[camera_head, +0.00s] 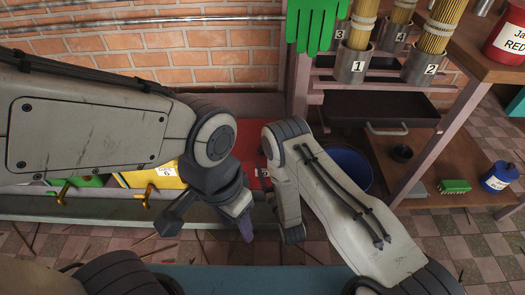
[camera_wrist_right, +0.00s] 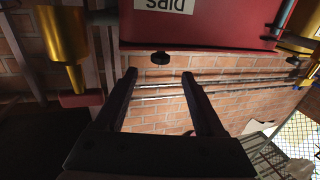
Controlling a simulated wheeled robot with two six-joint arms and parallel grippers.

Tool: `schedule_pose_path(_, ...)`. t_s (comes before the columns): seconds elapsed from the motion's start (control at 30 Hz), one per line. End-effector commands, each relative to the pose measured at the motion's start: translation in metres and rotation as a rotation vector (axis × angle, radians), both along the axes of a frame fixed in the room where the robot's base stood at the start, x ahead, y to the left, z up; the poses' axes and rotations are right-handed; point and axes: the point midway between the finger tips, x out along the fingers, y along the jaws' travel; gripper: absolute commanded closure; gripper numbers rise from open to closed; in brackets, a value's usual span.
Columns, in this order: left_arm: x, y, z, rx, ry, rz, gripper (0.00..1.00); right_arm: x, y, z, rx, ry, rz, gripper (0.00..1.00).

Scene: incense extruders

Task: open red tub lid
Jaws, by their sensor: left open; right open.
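The red tub (camera_head: 247,150) stands between the yellow tub and my right arm in the head view, largely hidden by both arms. The right wrist view shows a red body (camera_wrist_right: 220,22) with an upside-down white label and a dark knob (camera_wrist_right: 160,58) at its edge. My left gripper (camera_head: 206,228) is open and empty, in front of the tubs. My right gripper (camera_wrist_right: 158,74) is open and empty, with its fingertips pointing toward the knob and apart from it. In the head view its end is mostly hidden behind my right arm. I cannot make out the lid clearly.
A yellow tub (camera_head: 150,178) and green tub (camera_head: 90,182) with brass taps stand left of the red one. A blue bucket (camera_head: 350,168) sits right of my right arm.

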Motion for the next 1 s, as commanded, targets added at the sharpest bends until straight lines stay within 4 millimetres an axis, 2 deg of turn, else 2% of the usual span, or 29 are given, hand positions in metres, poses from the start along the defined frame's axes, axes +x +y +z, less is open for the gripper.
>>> schedule_pose_path(0.2, 0.0, 0.0, -0.023, 0.0, 0.0, 0.0, 0.5, 0.041, 0.011, -0.002, 0.003, -0.006, -0.001, 0.29)
schedule_pose_path(0.43, 0.0, 0.0, -0.038, 0.0, 0.0, 0.0, 0.5, 0.075, 0.02, -0.002, 0.001, -0.003, 0.001, 0.29)
schedule_pose_path(0.6, 0.0, 0.0, -0.041, 0.0, 0.0, 0.0, 0.5, 0.086, 0.023, 0.0, 0.0, 0.001, 0.001, 0.29)
schedule_pose_path(0.87, 0.0, 0.0, -0.041, 0.0, 0.0, 0.0, 0.5, 0.087, 0.024, 0.001, -0.001, 0.002, 0.001, 0.29)
schedule_pose_path(0.9, 0.0, 0.0, -0.041, 0.0, 0.0, 0.0, 0.5, 0.087, 0.024, 0.0, -0.001, 0.002, 0.001, 0.37)
schedule_pose_path(0.97, 0.0, 0.0, -0.041, 0.0, 0.0, 0.0, 0.5, 0.087, 0.024, 0.0, -0.001, 0.002, 0.001, 0.6)
schedule_pose_path(1.0, 0.0, 0.0, -0.041, 0.0, 0.0, 0.0, 0.5, 0.087, 0.024, 0.0, -0.001, 0.002, 0.001, 0.75)
